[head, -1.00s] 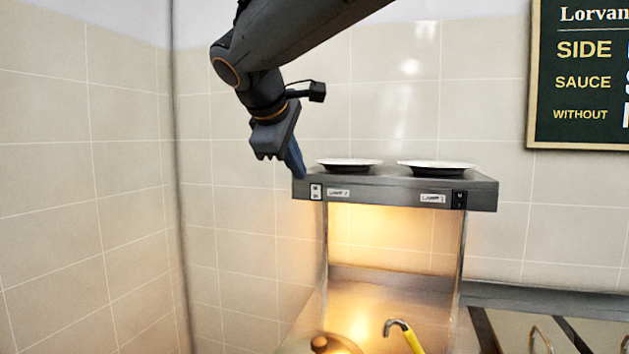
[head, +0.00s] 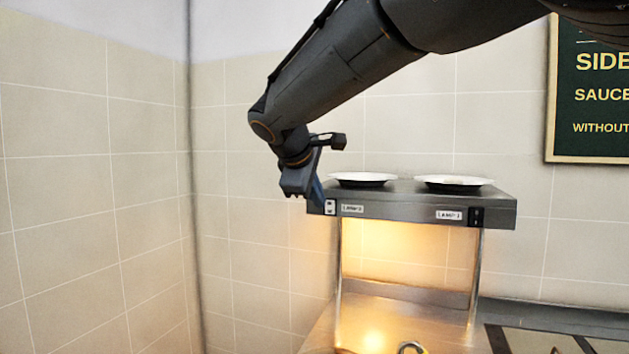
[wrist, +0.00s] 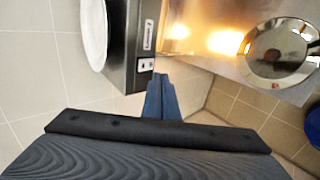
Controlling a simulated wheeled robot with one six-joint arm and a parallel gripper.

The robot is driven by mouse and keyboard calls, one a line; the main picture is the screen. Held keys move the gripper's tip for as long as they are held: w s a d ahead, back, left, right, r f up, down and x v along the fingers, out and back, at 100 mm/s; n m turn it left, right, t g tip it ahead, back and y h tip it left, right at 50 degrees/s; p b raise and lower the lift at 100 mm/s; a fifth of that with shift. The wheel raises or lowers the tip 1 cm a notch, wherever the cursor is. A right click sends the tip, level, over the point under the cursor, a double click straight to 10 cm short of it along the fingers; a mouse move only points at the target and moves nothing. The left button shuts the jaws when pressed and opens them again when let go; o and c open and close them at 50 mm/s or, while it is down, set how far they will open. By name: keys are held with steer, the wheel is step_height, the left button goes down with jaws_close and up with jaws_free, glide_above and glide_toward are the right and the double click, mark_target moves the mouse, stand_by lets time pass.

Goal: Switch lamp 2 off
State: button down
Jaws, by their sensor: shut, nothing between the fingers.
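The heat-lamp shelf (head: 415,203) is a dark grey metal box on posts. A white switch (head: 329,207) sits at the left end of its front face, beside a label (head: 352,208) that seems to read LAMP 2. A black switch (head: 476,216) sits at the right, beside a label (head: 448,215) that seems to read LAMP 1. Warm light glows under the shelf. My gripper (head: 319,198) is shut and empty, its blue fingertips close to the white switch. In the wrist view the fingertips (wrist: 160,84) lie just below the white switch (wrist: 145,65); I cannot tell whether they touch it.
Two white plates, one left (head: 362,179) and one right (head: 454,182), rest on the shelf top. A round shiny lidded pot (wrist: 281,50) stands on the counter below. The tiled wall (head: 270,150) is behind, and the space left of the shelf is clear.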

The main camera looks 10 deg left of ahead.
mark_target(329, 200)
steer(key=shift+w+d+f+p, duration=0.1)
steer(key=shift+w+p, duration=0.25)
steer(key=shift+w, duration=0.55)
steer(key=shift+w+d+f+p, duration=0.15)
steer(key=shift+w+p, duration=0.25)
steer(key=shift+w, duration=0.5)
steer(key=shift+w+d+f+p, duration=0.1)
steer(key=shift+w+p, duration=0.25)
steer(key=shift+w, duration=0.55)
steer(key=shift+w+r, duration=0.15)
steer(key=shift+w, duration=0.3)
steer(key=shift+r+p, duration=0.15)
steer(key=shift+p, duration=0.15)
steer(key=shift+d+r+p, duration=0.1)
steer(key=shift+r+p, duration=0.5)
steer(key=shift+r, duration=0.1)
steer(key=shift+s, duration=0.15)
